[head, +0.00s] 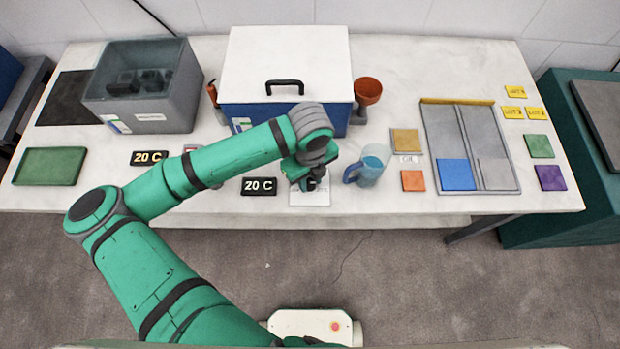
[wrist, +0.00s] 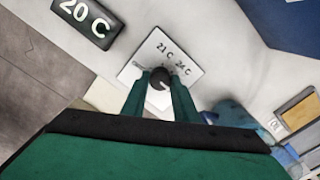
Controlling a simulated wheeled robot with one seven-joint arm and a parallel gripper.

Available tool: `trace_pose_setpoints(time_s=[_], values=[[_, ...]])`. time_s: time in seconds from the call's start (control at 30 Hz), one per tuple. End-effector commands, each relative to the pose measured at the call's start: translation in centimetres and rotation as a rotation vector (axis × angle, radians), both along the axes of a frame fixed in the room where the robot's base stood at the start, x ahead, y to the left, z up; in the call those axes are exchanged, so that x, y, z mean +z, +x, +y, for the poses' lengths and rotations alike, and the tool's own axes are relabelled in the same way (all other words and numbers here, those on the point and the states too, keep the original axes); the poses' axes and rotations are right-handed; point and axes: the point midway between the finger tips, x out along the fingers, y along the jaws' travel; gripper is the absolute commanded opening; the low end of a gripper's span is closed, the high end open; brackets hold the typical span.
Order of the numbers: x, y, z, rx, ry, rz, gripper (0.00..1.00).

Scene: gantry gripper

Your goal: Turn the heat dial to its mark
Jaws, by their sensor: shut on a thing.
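The heat dial (wrist: 158,79) is a dark round knob on a white plate (wrist: 190,52) printed with "21 C" and "24 C" and tick marks. In the wrist view my gripper (wrist: 160,88) reaches down over the plate with its two green fingers shut on the dial, one on each side. In the head view my gripper (head: 312,180) is over the same plate (head: 310,198) near the table's front edge, and it hides most of the dial. The dial's pointer and its exact setting cannot be made out.
A black "20 C" display (head: 259,187) lies just left of the plate, and another (head: 149,158) is farther left. A blue jug (head: 369,166) stands close on the right. A white-lidded blue box (head: 285,70) stands behind. A divided tray (head: 511,150) lies at right.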

Motion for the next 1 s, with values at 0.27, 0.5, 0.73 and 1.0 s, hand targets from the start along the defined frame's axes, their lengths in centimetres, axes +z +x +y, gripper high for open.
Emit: trace_pose_setpoints(time_s=[0.27, 0.5, 0.73, 1.0], values=[[0.0, -0.1, 0.0, -0.002, -0.002, 0.003, 0.04], [0.0, -0.1, 0.0, -0.001, -0.002, 0.003, 0.45], [0.3, -0.1, -0.1, -0.002, -0.001, 0.002, 0.45], [4.0, 0.0, -0.2, -0.006, 0.0, 0.0, 0.45]])
